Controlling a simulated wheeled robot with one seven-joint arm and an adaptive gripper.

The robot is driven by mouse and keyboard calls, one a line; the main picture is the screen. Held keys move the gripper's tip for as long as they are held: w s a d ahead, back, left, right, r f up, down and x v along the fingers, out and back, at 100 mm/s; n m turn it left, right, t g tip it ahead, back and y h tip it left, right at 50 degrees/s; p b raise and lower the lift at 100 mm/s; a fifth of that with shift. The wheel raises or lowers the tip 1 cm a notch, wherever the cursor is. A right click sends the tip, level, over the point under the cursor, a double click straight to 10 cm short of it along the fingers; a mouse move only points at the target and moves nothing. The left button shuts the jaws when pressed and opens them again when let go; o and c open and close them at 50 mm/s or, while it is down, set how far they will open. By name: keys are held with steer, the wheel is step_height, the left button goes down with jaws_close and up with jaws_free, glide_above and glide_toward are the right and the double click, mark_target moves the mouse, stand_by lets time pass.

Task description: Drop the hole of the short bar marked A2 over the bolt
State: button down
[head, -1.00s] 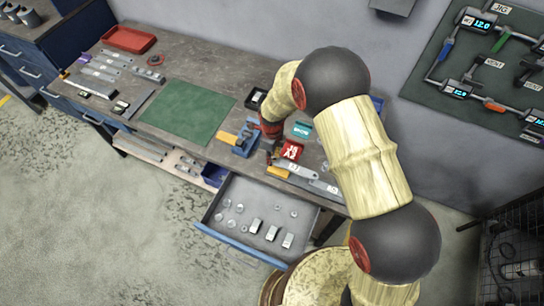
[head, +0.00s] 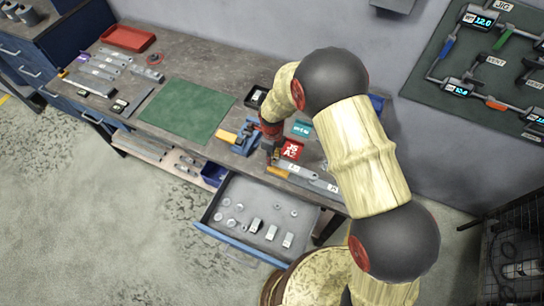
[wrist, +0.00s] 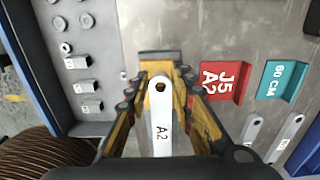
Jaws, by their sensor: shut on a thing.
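In the wrist view my gripper (wrist: 160,95) has its yellow fingers shut on a pale short bar marked A2 (wrist: 161,125). The bar lies lengthwise between the fingers, with its hole toward the top of the picture and its label toward the bottom. The hole looks dark. In the head view my gripper (head: 270,150) is low over the workbench (head: 210,75), left of a red sign (head: 291,150). The held bar is hard to make out there. I cannot pick out the bolt in either view; the gripper and bar may hide it.
The red sign reads J5 A2 in the wrist view (wrist: 222,80); a teal 60 CM sign (wrist: 275,80) stands beside it. Loose bars (head: 310,177) lie at the bench's front. A blue clamp (head: 246,139) is left of my gripper. An open drawer (head: 250,245) juts out below.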

steer(key=shift+f+b, duration=0.85)
steer(key=shift+f, duration=0.4)
steer(key=c, duration=1.5)
jaws_free()
steer(key=shift+o, duration=0.2)
steer(key=shift+r, duration=0.1)
step_height(320, 180, up, 12)
